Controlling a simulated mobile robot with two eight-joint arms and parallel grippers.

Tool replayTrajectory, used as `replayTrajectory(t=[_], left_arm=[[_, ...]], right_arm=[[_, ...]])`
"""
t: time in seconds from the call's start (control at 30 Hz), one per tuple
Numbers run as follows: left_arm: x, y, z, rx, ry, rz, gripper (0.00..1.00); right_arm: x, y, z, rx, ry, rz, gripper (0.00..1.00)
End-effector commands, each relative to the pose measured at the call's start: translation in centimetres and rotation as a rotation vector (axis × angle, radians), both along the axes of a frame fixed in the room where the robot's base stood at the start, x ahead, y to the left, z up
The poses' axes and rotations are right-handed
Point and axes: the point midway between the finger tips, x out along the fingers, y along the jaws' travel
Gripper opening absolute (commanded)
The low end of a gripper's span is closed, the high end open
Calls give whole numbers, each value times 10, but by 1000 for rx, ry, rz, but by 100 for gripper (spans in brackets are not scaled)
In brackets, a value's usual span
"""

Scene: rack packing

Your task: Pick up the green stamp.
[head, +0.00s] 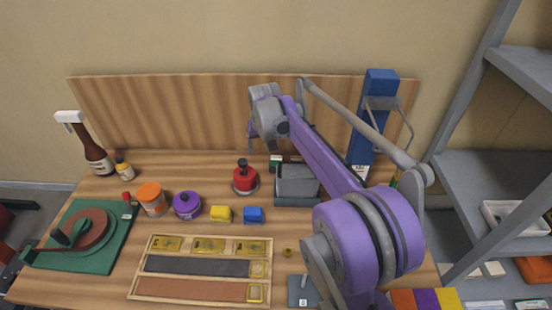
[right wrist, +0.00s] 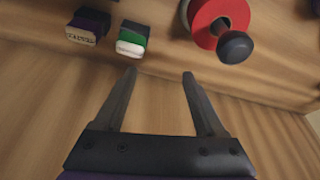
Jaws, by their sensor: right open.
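The green stamp (right wrist: 132,38) shows in the right wrist view as a small block with a dark top, a green band and a pale face. It lies just beyond my right gripper's fingertips, nearer the left finger and not between them. In the head view a small green piece (head: 275,160) beside the grey bin looks like the same stamp, partly hidden. My right gripper (right wrist: 159,74) is open and empty; in the head view it (head: 254,130) is above the back of the bench, small and partly covered by its wrist. My left gripper is not in view.
A purple stamp (right wrist: 86,28) stands left of the green one, and a red round object with a dark knob (right wrist: 222,25) is to the right. A grey bin (head: 297,181) and blue upright (head: 372,120) are close to my right arm. A wooden tray (head: 139,281) lies in front.

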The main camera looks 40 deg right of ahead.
Motion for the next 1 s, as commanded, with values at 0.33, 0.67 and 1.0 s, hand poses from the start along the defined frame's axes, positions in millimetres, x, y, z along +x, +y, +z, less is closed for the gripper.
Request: replayTrajectory(t=[0.33,0.67,1.0], left_arm=[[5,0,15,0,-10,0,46],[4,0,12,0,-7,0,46],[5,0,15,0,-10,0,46]], right_arm=[[-39,-29,16,110,180,-256,72],[-35,-32,-27,109,178,-253,72],[-26,-36,-68,108,177,-252,72]])
